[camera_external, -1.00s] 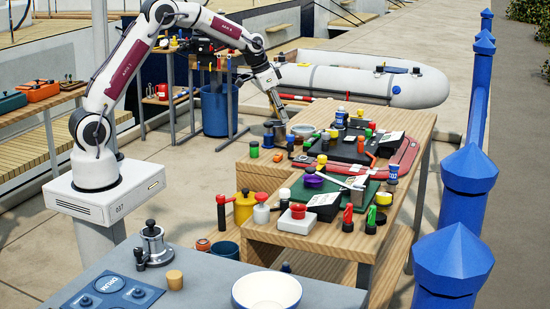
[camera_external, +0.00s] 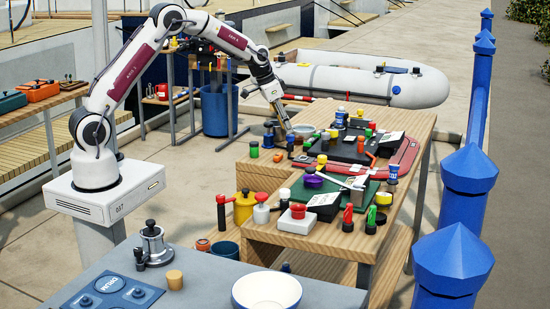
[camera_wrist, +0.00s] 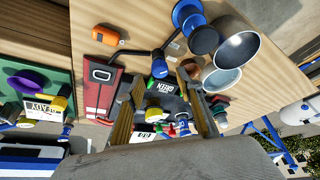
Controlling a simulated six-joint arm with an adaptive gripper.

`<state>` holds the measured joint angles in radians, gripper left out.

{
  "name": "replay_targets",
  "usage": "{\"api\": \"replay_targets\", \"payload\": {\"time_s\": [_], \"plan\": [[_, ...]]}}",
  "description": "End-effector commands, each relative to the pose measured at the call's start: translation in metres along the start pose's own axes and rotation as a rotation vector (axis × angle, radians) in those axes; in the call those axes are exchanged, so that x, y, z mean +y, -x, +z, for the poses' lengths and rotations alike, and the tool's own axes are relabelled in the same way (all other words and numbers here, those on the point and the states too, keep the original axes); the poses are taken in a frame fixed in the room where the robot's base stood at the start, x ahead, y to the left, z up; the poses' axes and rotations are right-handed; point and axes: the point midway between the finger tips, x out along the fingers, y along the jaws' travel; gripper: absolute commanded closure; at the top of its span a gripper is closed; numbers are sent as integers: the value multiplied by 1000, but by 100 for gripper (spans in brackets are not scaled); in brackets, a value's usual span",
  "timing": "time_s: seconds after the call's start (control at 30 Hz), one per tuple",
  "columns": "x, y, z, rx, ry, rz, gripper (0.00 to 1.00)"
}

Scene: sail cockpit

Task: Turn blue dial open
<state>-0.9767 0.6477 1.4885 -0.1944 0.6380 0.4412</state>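My gripper (camera_external: 288,127) hangs over the far left part of the wooden table in the external view. In the wrist view my gripper (camera_wrist: 160,82) has its two fingers spread apart, with no object clearly held. A blue knob (camera_wrist: 160,68) with a dark stem shows between and just beyond the fingertips; I cannot tell whether they touch it. A larger round blue piece (camera_wrist: 187,14) is at the top of the wrist view. Which of these is the blue dial is not clear. The small parts under the gripper are hard to make out in the external view.
Metal cups (camera_wrist: 237,48) stand close to the right finger in the wrist view. A red case (camera_wrist: 98,85) and an orange block (camera_wrist: 106,34) are at left. The table (camera_external: 262,185) is crowded with knobs and bottles. Bare wood shows at upper left in the wrist view.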

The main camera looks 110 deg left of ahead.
Motion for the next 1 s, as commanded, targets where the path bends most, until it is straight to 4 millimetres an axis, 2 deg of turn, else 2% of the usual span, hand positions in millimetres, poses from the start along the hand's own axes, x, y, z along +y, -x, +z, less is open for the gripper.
{"api": "replay_targets", "payload": {"time_s": [0.1,0.3,0.73,0.77,0.9,1.0], "plan": [[0,-14,0,0,0,0,63],[0,-29,0,0,0,0,63],[0,-34,0,1,0,-1,63],[0,-34,0,1,0,-1,66],[0,-34,0,1,1,-1,100],[0,-34,0,1,1,0,100]]}}
